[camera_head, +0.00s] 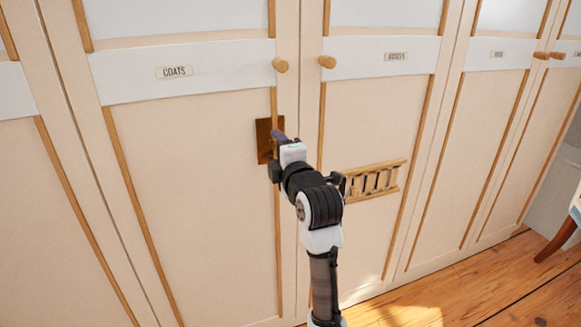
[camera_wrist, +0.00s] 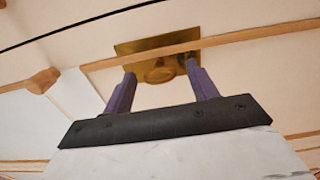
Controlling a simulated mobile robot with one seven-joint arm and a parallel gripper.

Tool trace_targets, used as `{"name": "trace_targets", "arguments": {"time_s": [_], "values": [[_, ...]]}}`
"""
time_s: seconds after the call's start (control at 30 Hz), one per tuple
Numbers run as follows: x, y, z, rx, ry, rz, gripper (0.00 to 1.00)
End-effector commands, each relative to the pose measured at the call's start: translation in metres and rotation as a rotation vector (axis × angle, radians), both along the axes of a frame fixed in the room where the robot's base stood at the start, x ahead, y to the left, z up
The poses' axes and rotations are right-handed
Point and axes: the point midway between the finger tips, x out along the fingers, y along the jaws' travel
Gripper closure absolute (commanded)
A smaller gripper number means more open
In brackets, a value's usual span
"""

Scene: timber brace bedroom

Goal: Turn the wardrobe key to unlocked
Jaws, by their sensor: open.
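The wardrobe (camera_head: 200,180) has a door labelled COATS with a brass lock plate (camera_head: 263,130) near its right edge. The plate also shows in the wrist view (camera_wrist: 135,47). A rounded brass piece (camera_wrist: 163,73), which may be the key's head, stands at the plate's lower middle. My gripper (camera_wrist: 161,72) is open, with its purple fingers apart on either side of that piece. In the head view my gripper (camera_head: 278,137) is in front of the plate and hides part of it. I cannot tell whether the fingers touch the brass piece, nor how the key is turned.
Round wooden knobs sit above the lock on the COATS door (camera_head: 280,65) and the neighbouring door (camera_head: 327,62). A slatted wooden piece (camera_head: 374,181) is right of my arm. Wooden floor (camera_head: 480,290) is clear at lower right, near a chair leg (camera_head: 557,240).

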Motion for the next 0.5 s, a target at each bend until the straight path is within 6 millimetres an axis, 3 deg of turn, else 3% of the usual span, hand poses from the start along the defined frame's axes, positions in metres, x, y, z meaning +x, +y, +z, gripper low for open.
{"name": "trace_targets", "arguments": {"time_s": [0.3,0.5], "values": [[-0.070,-0.024,-0.001,0.001,-0.002,-0.003,0.42],[-0.101,-0.034,0.000,0.000,-0.001,-0.002,0.42]]}}
